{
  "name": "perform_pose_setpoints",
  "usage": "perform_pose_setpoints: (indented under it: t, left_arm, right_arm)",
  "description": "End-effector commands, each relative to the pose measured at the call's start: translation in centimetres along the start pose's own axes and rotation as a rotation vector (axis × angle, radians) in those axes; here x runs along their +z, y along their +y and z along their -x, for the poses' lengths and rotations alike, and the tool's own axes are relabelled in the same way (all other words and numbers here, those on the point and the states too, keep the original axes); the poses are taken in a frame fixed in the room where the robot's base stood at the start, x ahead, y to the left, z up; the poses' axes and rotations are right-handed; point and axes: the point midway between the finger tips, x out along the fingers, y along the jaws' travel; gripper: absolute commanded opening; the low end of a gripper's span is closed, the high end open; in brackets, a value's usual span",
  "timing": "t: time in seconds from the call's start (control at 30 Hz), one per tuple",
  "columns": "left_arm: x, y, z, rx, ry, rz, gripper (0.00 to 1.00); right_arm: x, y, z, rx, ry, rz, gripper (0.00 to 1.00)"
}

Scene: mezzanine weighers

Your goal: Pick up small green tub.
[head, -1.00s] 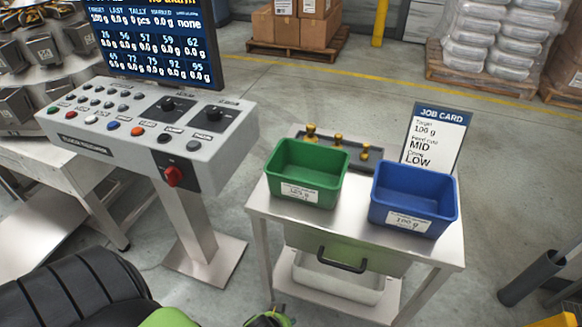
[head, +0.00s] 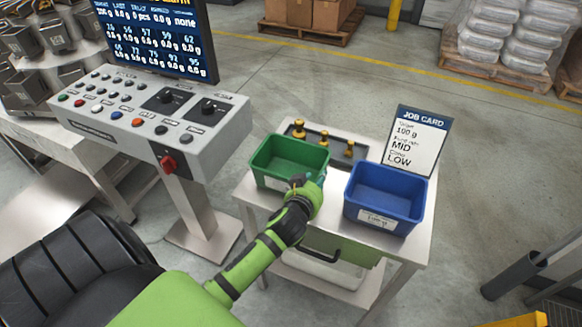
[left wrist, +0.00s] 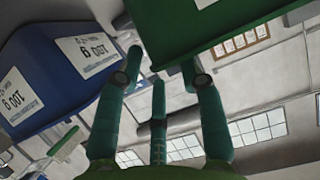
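The small green tub (head: 290,153) stands upright and open-topped on the left part of the small metal table. My left gripper (head: 303,184) is at its front right corner and hides part of its front wall and label. In the left wrist view the green tub (left wrist: 225,28) fills the top right. The spread fingers of my left gripper (left wrist: 160,70) reach up close below its edge, open, with nothing visibly between them. I cannot tell whether a fingertip touches the tub. My right gripper is not in view.
A blue tub (head: 385,197) stands close on the right of the green one, and at left in the left wrist view (left wrist: 60,75). Behind are a tray with brass weights (head: 323,140) and a job card (head: 415,142). A control console (head: 150,115) stands at left.

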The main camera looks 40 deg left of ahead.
Motion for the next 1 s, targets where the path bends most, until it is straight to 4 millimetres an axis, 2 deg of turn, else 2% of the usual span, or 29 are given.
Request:
perform_pose_setpoints:
  t: [0.27, 0.6, 0.93, 0.97, 1.0]
  left_arm:
    - [-0.1, 0.0, -1.6, 0.000, -0.001, -0.001, 0.39]
    - [-0.1, 0.2, -5.5, 0.000, -0.001, -0.001, 0.39]
    - [0.1, 0.2, -5.9, 0.001, -0.002, 0.000, 0.39]
    - [0.1, 0.2, -5.9, 0.001, -0.002, 0.000, 0.31]
    - [0.1, 0.2, -5.9, 0.001, -0.002, 0.000, 0.15]
  right_arm:
    - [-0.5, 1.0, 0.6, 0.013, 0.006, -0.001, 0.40]
    - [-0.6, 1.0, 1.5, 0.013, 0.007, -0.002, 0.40]
    - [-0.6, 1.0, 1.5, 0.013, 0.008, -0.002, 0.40]
    - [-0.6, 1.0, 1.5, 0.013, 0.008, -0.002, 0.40]
    - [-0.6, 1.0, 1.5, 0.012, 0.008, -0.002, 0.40]
